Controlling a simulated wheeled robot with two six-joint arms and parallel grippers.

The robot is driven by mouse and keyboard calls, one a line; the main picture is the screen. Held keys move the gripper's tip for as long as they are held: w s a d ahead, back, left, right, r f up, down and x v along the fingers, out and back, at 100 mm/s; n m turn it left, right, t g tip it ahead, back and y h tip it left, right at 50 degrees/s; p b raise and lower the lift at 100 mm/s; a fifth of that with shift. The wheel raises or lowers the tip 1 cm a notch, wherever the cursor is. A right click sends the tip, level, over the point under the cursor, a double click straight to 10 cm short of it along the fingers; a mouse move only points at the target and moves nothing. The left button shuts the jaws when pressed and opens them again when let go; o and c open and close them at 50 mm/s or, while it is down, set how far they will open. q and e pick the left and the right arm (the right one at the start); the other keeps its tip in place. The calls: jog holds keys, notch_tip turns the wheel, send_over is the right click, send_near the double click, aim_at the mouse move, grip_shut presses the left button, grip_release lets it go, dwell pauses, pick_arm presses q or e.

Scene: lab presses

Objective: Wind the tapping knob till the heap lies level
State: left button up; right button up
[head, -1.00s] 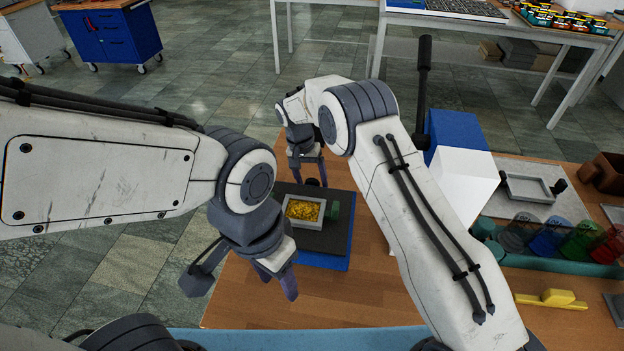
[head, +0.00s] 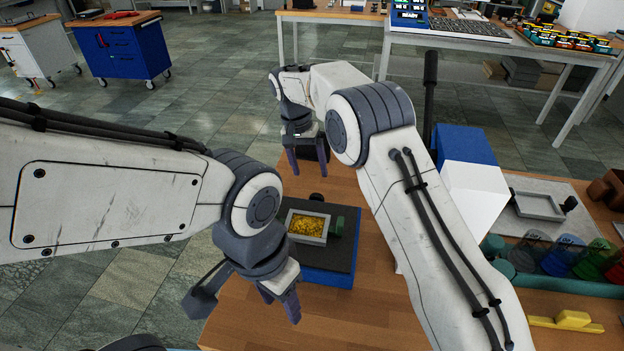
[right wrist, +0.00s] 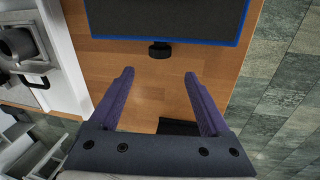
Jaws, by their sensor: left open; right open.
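A small grey tray (head: 291,228) holds yellow grains (head: 308,225); I cannot tell how level they lie. It sits on a dark-topped blue base (head: 327,276). A black knob (head: 317,198) sticks out from the base's far side, and it also shows in the right wrist view (right wrist: 160,50). My right gripper (head: 308,172) is open and empty beyond the knob; in the right wrist view its fingers (right wrist: 158,75) point towards the knob, with a gap between. My left gripper (head: 280,303) is open and empty at the near left of the base.
A green block (head: 337,226) stands at the tray's right end. To the right are a blue and white box (head: 470,175), a grey frame (head: 538,204), several coloured containers (head: 560,258) and a yellow piece (head: 566,322). The wooden table (head: 350,315) is bare near the base.

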jog(key=shift+r, duration=0.25)
